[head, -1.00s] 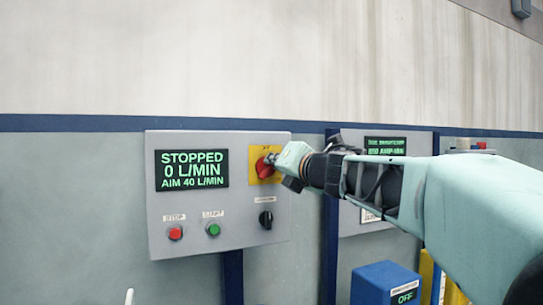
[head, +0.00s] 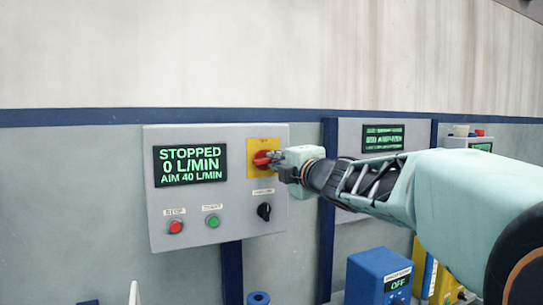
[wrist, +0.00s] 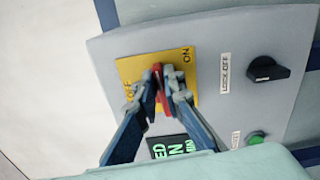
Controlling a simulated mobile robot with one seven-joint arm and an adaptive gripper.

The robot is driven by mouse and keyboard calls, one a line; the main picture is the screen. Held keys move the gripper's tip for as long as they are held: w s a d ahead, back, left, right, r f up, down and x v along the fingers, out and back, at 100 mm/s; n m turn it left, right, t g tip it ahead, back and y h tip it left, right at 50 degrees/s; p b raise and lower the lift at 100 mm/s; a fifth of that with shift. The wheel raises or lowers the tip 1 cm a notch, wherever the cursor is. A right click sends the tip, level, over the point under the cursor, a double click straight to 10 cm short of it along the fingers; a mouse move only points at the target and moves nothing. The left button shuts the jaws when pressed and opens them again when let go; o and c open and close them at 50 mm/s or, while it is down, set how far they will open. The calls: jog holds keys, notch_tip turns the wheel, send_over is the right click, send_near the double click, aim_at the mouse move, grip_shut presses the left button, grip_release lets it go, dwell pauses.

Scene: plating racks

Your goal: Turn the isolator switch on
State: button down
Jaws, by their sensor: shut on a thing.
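The isolator switch is a red rotary handle (head: 261,158) on a yellow plate (head: 252,172), at the upper right of a grey control panel (head: 225,230). In the wrist view the red handle (wrist: 160,78) stands between my fingertips, on the yellow plate (wrist: 125,70) with marks reading ON and OFF. My gripper (head: 273,160) is shut on the handle, with one finger on each side (wrist: 160,88). In the head view the handle lies near horizontal, partly hidden by the fingers. The panel's display (head: 190,165) reads STOPPED, 0 L/MIN, AIM 40 L/MIN.
Below the switch is a black knob (head: 264,211), labelled LOCK OFF in the wrist view (wrist: 268,69). A red stop button (head: 176,227) and a green start button (head: 213,221) sit lower left. A second panel (head: 345,135) stands right, behind my arm. A blue box (head: 370,275) showing OFF stands below.

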jog(key=shift+f+m, duration=0.1)
jog(key=shift+m, duration=0.5)
jog(key=c, duration=2)
grip_release()
jog(key=shift+c, duration=0.2)
notch_tip(320, 180, up, 10)
